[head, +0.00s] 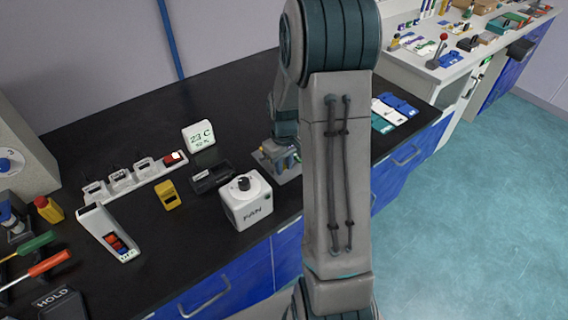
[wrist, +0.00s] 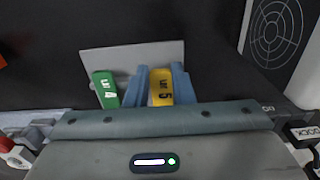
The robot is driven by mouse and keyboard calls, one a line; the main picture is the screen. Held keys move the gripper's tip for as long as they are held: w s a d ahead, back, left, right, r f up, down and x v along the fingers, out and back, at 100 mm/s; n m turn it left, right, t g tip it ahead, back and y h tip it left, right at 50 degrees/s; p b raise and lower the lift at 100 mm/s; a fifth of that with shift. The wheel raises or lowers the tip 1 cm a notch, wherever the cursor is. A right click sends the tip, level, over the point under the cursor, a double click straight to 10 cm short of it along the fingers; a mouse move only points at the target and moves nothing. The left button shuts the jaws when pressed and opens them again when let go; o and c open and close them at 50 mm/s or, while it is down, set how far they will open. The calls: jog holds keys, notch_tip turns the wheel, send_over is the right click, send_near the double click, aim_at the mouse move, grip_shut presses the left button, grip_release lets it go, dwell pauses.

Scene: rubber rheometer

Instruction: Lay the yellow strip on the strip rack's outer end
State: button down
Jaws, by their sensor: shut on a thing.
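In the wrist view my gripper (wrist: 161,78) has its two blue fingers on either side of the yellow strip (wrist: 161,92), which is marked with a 5, and is shut on it. A green strip (wrist: 104,90) stands just left of the left finger. Behind both is a flat grey plate (wrist: 135,54), which looks like part of the strip rack. I cannot tell whether the yellow strip touches the plate. In the head view the grey plate (head: 268,166) shows at the bench's front edge, and my arm hides much of the gripper and strips.
A white FAN box (head: 247,204) with a black knob stands left of the plate. An open black case (head: 211,178) and a yellow meter (head: 170,195) lie further left. Blue and white flat pieces (head: 392,107) lie on the bench to the right of my arm.

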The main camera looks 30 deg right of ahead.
jog(key=shift+f+b, duration=0.35)
jog(key=shift+f, duration=0.15)
jog(key=c, duration=1.2)
grip_release()
jog(key=shift+o, duration=0.2)
jog(key=shift+r, duration=0.1)
notch_tip(320, 180, up, 14)
